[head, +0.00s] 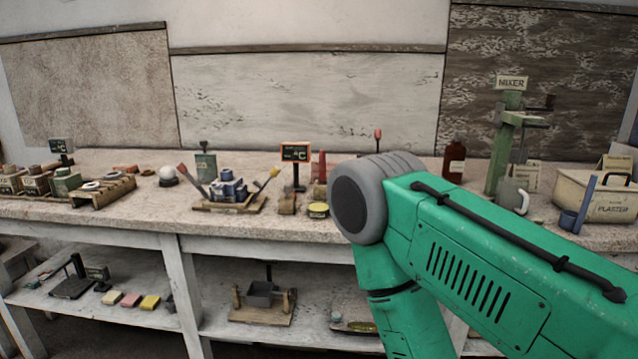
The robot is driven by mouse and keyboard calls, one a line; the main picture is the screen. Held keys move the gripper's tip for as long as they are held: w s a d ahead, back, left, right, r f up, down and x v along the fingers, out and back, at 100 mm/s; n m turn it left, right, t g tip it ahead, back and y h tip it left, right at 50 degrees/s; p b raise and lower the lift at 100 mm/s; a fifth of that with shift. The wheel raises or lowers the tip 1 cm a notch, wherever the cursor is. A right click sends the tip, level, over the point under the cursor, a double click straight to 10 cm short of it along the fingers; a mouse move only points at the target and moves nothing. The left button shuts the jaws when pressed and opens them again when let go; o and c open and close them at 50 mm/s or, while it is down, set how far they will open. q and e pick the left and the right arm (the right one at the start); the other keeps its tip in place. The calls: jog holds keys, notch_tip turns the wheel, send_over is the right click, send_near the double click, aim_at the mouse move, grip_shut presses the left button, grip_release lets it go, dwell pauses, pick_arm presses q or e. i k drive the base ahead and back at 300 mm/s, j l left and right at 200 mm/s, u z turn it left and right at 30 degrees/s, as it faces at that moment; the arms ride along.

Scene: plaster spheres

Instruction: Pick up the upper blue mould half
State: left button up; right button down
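A small blue mould (229,190) sits on a wooden board (212,206) on the workbench, left of centre. A smaller blue-grey part rises at its top; I cannot tell at this size where the upper half meets the lower one. A red-tipped lever and a yellow-tipped lever lean outward on either side of it. My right arm comes in from the right, with its big green link and grey joint in front of the bench. Neither of my grippers is in the picture.
The bench (120,215) carries a white ball (167,176), a temperature display (295,153) on a post, a yellow-topped tin (318,210), a brown bottle (454,161), a green mixer stand (503,150) and a plaster bin (605,205). My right arm hides part of the bench right of centre.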

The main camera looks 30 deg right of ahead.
aim_at(229, 183)
jog(key=i+j, duration=0.2)
jog(key=i, duration=0.25)
jog(key=i+j, duration=0.15)
jog(key=i, duration=0.35)
jog(key=z, duration=0.05)
